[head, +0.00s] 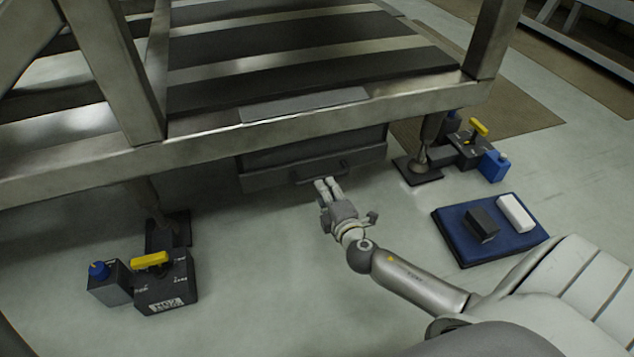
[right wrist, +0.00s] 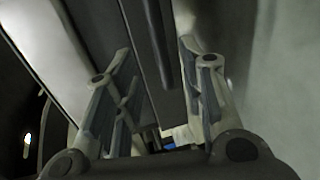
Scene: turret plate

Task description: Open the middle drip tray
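The middle drip tray (head: 262,180) is a dark grey drawer hanging under the metal frame; its front lies just below the frame's front beam. A dark bar handle (head: 308,177) runs along its front. My right gripper (head: 328,184) reaches up to the handle from the front. In the right wrist view, its two fingers (right wrist: 155,80) stand apart, with the dark handle bar (right wrist: 158,40) running in the gap between them. I cannot tell whether they touch it. The tray looks shut, but its inside is hidden. My left gripper is not in view.
Metal frame (head: 330,118) with dark slats stands above the tray. A dark box with yellow lever (head: 165,285) stands by the left leg; a similar unit (head: 470,150) stands by the right leg. A blue mat (head: 470,255) holds a black block and white block. Floor before the tray is clear.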

